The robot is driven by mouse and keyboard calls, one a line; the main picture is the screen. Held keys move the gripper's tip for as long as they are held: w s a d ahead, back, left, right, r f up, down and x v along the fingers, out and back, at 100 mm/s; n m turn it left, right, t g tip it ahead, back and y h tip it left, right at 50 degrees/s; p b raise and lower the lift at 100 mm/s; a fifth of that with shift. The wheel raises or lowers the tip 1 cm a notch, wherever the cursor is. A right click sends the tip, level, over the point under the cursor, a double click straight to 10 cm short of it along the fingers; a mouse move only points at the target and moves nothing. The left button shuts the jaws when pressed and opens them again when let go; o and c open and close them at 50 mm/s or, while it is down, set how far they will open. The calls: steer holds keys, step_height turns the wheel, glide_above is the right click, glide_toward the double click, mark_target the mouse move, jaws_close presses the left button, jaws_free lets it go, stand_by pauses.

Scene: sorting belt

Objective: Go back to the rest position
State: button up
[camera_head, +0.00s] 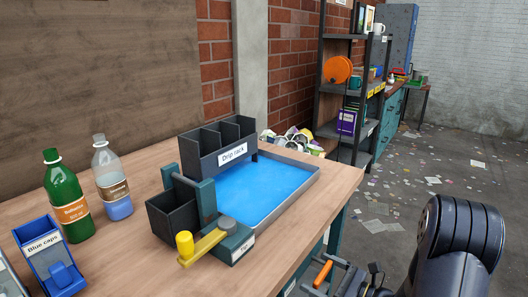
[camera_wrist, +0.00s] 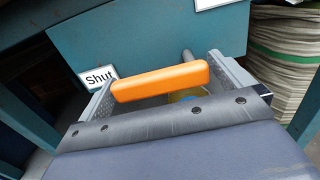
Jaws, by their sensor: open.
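My gripper (camera_wrist: 163,74) is open in the wrist view, its two fingers on either side of an orange handle (camera_wrist: 160,82). The handle lies across the space between the fingers, very close to them; I cannot tell if it touches either one. A metal rod shows behind the handle, near a teal panel with a "Shut" label (camera_wrist: 98,78). In the head view my gripper (camera_head: 338,273) is low at the bottom edge, beside the table's right side, with the orange handle (camera_head: 323,272) at its fingers. My arm rises at the lower right.
The wooden table (camera_head: 130,272) holds a blue-filled tray (camera_head: 300,182), a drip rack (camera_head: 212,160), a tap with a yellow lever (camera_head: 205,247), a green bottle (camera_head: 66,205), a clear bottle (camera_head: 112,185) and a blue caps bin (camera_head: 55,280). A shelf (camera_head: 352,100) stands behind; open floor lies right.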

steer(key=m+p, duration=0.1)
steer(key=r+m+p, duration=0.1)
steer(key=m+p, duration=0.1)
steer(key=shift+w+a+r+p, duration=0.2)
steer(key=shift+w+a+p, duration=0.1)
steer(key=shift+a, duration=0.1)
steer(key=m+p, duration=0.2)
steer(key=r+m+p, duration=0.1)
steer(key=m, duration=0.1)
steer(key=shift+w+d+r+p, duration=0.1)
steer(key=shift+w+p, duration=0.1)
steer(key=shift+p, duration=0.2)
steer(key=p+v, duration=0.2)
steer(key=v, duration=1)
steer(key=shift+m, duration=0.4)
steer(key=shift+w+d, duration=0.15)
